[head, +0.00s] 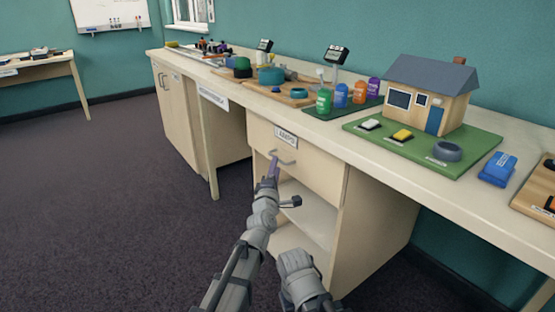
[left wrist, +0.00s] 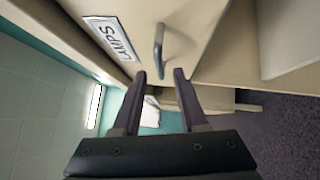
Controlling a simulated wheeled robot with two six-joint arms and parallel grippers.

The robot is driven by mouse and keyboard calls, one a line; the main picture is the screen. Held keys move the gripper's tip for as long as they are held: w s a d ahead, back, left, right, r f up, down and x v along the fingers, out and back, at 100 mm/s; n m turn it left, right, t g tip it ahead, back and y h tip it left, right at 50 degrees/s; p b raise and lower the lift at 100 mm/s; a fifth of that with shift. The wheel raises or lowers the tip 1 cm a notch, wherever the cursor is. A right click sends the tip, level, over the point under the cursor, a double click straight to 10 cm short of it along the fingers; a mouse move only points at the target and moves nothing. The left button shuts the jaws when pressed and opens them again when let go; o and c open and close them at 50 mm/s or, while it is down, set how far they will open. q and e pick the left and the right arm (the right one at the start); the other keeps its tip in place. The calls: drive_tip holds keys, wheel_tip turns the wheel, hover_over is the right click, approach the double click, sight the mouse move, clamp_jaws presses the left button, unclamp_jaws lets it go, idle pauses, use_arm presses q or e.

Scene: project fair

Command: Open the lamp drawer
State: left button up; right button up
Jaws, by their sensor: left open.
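The lamp drawer (head: 318,165) is a cream drawer front under the counter, with a "LAMPS" label (head: 286,137) and a grey bar handle (head: 284,161). It looks shut. In the left wrist view the drawer front (left wrist: 190,22), label (left wrist: 112,36) and handle (left wrist: 158,48) also show. My left gripper (head: 273,163) is open, with its fingers just in front of the handle. In the left wrist view the handle lies just beyond the gap between the fingertips (left wrist: 160,74), and nothing is gripped. My right gripper is not seen.
Open shelves (head: 310,215) lie below the drawer. The counter (head: 345,150) above holds a model house (head: 450,105) on a green board (head: 470,160), coloured bottles, and a teal pot (head: 270,76). The dark carpet (head: 110,200) to the left is clear.

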use_arm(q)
drive_tip(key=w, duration=0.5)
drive_tip(key=shift+d+r, duration=0.3)
drive_tip(key=shift+d, duration=0.05)
drive_tip(key=shift+s, duration=0.1)
clamp_jaws()
idle(0.9)
